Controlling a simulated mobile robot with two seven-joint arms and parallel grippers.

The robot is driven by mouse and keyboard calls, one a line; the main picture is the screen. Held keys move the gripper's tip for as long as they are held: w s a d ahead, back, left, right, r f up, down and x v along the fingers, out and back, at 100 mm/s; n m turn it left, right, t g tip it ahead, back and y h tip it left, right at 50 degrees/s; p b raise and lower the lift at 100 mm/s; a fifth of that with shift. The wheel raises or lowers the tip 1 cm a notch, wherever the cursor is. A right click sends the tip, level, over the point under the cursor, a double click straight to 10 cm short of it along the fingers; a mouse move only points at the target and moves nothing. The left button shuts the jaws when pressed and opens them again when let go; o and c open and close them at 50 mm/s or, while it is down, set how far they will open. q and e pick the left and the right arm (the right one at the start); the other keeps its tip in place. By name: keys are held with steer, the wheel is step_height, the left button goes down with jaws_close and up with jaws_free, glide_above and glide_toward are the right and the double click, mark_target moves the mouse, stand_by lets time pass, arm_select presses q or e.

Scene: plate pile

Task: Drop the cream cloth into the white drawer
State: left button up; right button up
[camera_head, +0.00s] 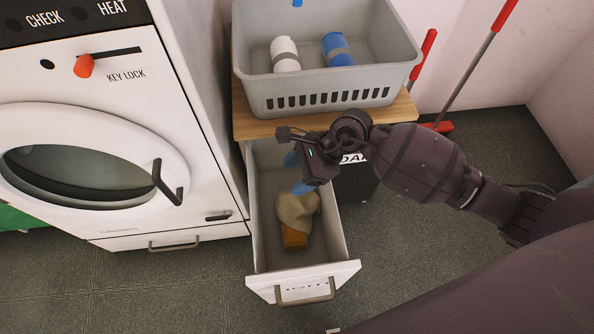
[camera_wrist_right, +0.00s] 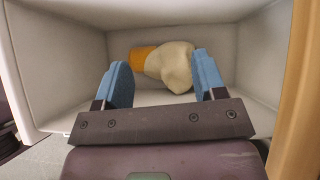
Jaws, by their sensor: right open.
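The cream cloth (camera_head: 297,209) is a crumpled lump inside the open white drawer (camera_head: 345,270), next to and partly over an orange-brown roll (camera_head: 294,238). In the right wrist view the cloth (camera_wrist_right: 172,65) lies beyond my fingertips, touching the orange roll (camera_wrist_right: 142,60), with the drawer's walls (camera_wrist_right: 60,55) around them. My right gripper (camera_head: 298,173) is over the drawer, with its blue fingers pointing into it. In the right wrist view the gripper (camera_wrist_right: 160,75) is open, with the fingers wide apart and nothing held between them. My left gripper is not in view.
A grey basket (camera_head: 325,95) with a white roll (camera_head: 284,55) and a blue roll (camera_head: 337,49) stands on the wooden top (camera_head: 240,122) above the drawer. A white washing machine (camera_head: 205,150) is at left. Red-handled tools (camera_head: 472,70) lean at the right wall.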

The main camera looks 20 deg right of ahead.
steer(key=o, duration=0.7)
arm_select(q)
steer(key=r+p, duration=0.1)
steer(key=p, duration=0.2)
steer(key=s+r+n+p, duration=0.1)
steer(key=p, duration=0.2)
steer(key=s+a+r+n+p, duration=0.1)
steer(key=p, duration=0.3)
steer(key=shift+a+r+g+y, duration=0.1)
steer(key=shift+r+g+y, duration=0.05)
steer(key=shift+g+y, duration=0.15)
arm_select(e)
steer(key=d+r+h, duration=0.1)
steer(key=r, duration=0.4)
steer(key=d+r+h, duration=0.2)
steer(key=r, duration=0.3)
steer(key=d+r+h, duration=0.1)
steer(key=d+r, duration=0.1)
steer(key=r, duration=0.4)
steer(key=shift+s+d+g+h, duration=0.2)
steer(key=shift+s+g+h, duration=0.1)
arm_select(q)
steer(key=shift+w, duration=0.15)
